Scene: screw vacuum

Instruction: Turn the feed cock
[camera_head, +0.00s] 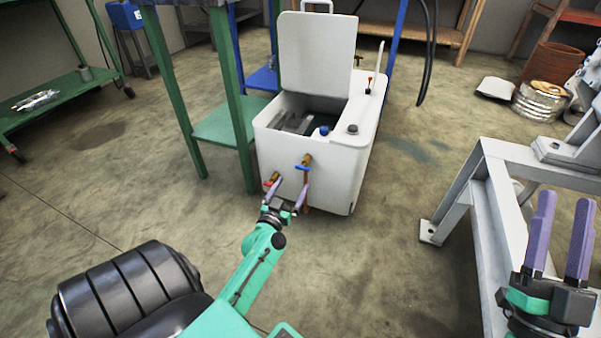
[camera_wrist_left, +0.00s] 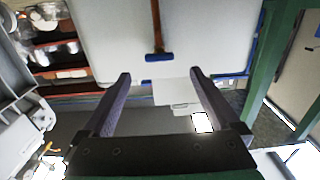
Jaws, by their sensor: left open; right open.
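A white box-shaped machine (camera_head: 325,178) stands on the floor with its lid raised. Its front face carries two brass cocks, one with a red handle (camera_head: 268,184) and one with a blue handle (camera_head: 302,168). No label shows which is the feed cock. My left gripper (camera_head: 287,191) is open and empty in front of this face, just below the cocks. In the left wrist view, the blue handle (camera_wrist_left: 158,57) at the end of a brown pipe (camera_wrist_left: 156,25) lies just beyond and between the open fingertips (camera_wrist_left: 160,74). My right gripper (camera_head: 566,200) is open and empty, far right.
A green table frame (camera_head: 225,128) stands close against the machine's left side. A grey metal frame (camera_head: 485,175) stands at the right, near my right gripper. The floor (camera_head: 370,265) in front of the machine is clear.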

